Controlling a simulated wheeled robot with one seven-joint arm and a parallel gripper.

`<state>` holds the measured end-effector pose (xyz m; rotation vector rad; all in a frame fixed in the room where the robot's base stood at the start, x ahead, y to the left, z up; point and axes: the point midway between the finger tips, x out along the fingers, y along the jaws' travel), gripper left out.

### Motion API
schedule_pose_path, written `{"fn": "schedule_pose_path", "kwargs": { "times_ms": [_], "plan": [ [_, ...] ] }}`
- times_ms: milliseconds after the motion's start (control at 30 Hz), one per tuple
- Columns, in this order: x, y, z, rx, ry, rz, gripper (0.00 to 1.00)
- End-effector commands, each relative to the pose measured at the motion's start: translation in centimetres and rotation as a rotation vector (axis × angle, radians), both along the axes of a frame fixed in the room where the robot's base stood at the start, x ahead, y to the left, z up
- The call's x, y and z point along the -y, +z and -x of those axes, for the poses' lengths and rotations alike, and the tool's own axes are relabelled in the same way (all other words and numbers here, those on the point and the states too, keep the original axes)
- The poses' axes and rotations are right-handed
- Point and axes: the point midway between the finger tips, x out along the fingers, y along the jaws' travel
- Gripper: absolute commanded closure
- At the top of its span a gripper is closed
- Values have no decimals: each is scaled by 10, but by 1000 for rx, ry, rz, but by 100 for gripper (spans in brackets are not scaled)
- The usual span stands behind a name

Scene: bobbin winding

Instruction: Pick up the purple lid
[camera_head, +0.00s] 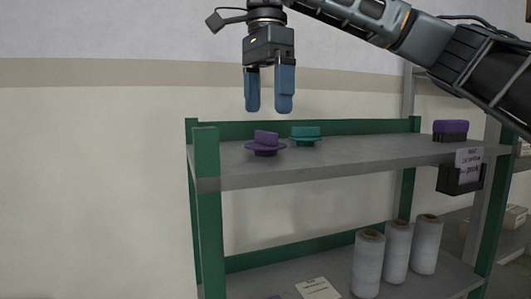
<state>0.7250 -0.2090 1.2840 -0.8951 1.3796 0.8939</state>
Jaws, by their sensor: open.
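A purple lid (265,150) with a flat round rim and a raised block grip lies on the upper shelf (350,165) near its left end. My gripper (269,108) hangs above the shelf, pointing down, with its two blue fingers apart and nothing between them. In the picture the fingertips are a short way above the purple lid; the exact gap in depth cannot be told. A teal lid (306,139) of like shape sits just right of and behind the purple one.
A purple-topped black box (451,130) stands at the upper shelf's right end, near a paper sign (468,157). A green post (207,200) rises at the left front corner. The lower shelf holds white spools (368,265) and a card (318,289). The upper shelf's middle is clear.

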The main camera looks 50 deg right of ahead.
Motion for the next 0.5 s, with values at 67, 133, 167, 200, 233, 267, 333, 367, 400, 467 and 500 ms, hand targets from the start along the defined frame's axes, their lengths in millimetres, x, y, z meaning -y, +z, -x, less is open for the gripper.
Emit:
{"fn": "schedule_pose_path", "kwargs": {
  "times_ms": [67,133,167,200,233,267,333,367,400,467,500],
  "plan": [
    [0,-9,0,0,0,-2,0],
    [0,-14,0,-1,0,-1,0],
    [0,-16,0,-1,1,-1,0],
    [0,-18,0,-1,1,-2,0],
    [0,-20,0,-1,0,-2,0],
    [0,-23,0,-1,0,-2,0],
    [0,-32,-1,-1,1,-2,0],
    [0,-37,-1,-1,2,-3,0],
    [0,-43,-2,-2,2,-3,0],
    [0,-52,-2,-2,2,-2,0],
    [0,-57,-2,-1,2,-2,0]
  ]
}}
